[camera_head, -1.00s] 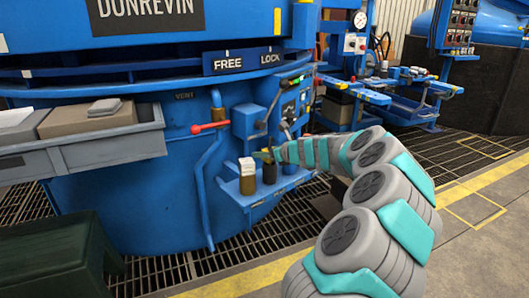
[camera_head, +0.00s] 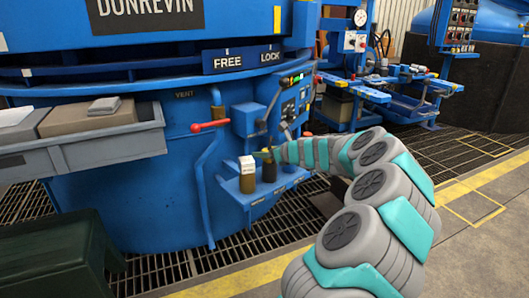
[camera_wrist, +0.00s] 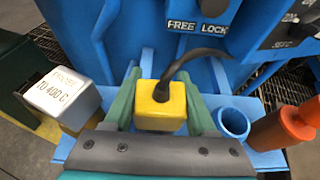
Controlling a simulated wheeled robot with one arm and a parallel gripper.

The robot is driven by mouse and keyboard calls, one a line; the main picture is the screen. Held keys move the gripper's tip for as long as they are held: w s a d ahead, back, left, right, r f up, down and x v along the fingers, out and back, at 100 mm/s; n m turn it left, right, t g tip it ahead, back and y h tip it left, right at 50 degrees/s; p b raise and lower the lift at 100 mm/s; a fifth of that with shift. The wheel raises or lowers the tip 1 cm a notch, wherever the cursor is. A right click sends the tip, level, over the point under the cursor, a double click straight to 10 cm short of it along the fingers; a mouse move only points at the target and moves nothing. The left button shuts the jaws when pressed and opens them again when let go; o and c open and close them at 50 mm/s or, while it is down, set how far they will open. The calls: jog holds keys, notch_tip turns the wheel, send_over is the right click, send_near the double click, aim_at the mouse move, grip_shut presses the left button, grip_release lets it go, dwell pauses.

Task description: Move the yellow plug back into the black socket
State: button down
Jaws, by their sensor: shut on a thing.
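The yellow plug (camera_wrist: 161,105), with a black cable from its top, is between the two green fingers of my gripper (camera_wrist: 160,112) in the wrist view. My gripper is shut on it. In the head view my gripper (camera_head: 265,154) is small and partly hidden by my arm, over the blue shelf, and the plug is hard to make out. A dark upright cylinder (camera_head: 269,172) stands just below the gripper there. I cannot tell whether it is the black socket. In the wrist view, whatever is under the plug is hidden.
A container with a white top (camera_head: 247,174) stands left of the gripper; its lettered top (camera_wrist: 63,92) is close in the wrist view. A blue cup (camera_wrist: 233,122) and an orange object (camera_wrist: 284,124) are on the right. The blue furnace wall (camera_head: 150,205) is close behind.

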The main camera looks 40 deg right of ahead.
jog(key=shift+f, duration=0.25)
jog(key=c, duration=0.5)
grip_release()
jog(key=shift+p+v, duration=0.9)
jog(key=shift+v, duration=0.6)
jog(key=p+v, duration=0.4)
jog(key=v, duration=0.4)
jog(key=shift+r, duration=0.1)
